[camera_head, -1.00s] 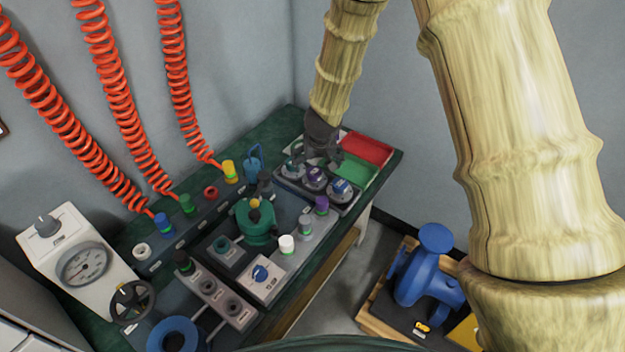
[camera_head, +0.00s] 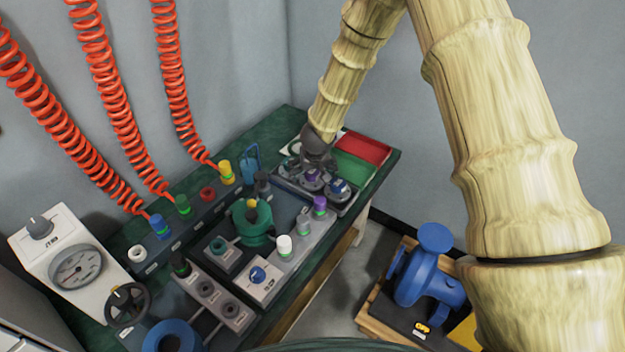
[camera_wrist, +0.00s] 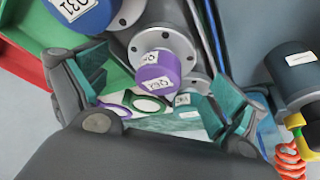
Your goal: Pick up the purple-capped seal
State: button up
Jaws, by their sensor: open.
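The purple-capped seal (camera_wrist: 158,70) shows in the wrist view with a white label on its cap and a grey bolted flange behind it. In the head view it (camera_head: 312,174) stands in the middle of a row of capped seals, partly hidden by my gripper (camera_head: 312,158). My gripper is open and empty, just above this row. In the wrist view its teal-padded fingers (camera_wrist: 160,88) are spread, with the purple cap between and a little beyond them. I cannot tell whether either finger touches it.
A blue-capped seal (camera_head: 338,186) stands close beside it. Green (camera_head: 356,169) and red (camera_head: 366,148) trays lie behind. A separate purple-topped cylinder (camera_head: 320,204) stands on a nearer rack. A dark cylinder (camera_wrist: 298,75) is at the wrist view's right.

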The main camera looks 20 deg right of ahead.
jog(key=shift+x, duration=1.45)
jog(key=shift+d, duration=0.1)
jog(key=shift+s, duration=0.1)
jog(key=shift+c, duration=0.5)
jog(key=c, duration=1.3)
jog(key=shift+r, duration=0.1)
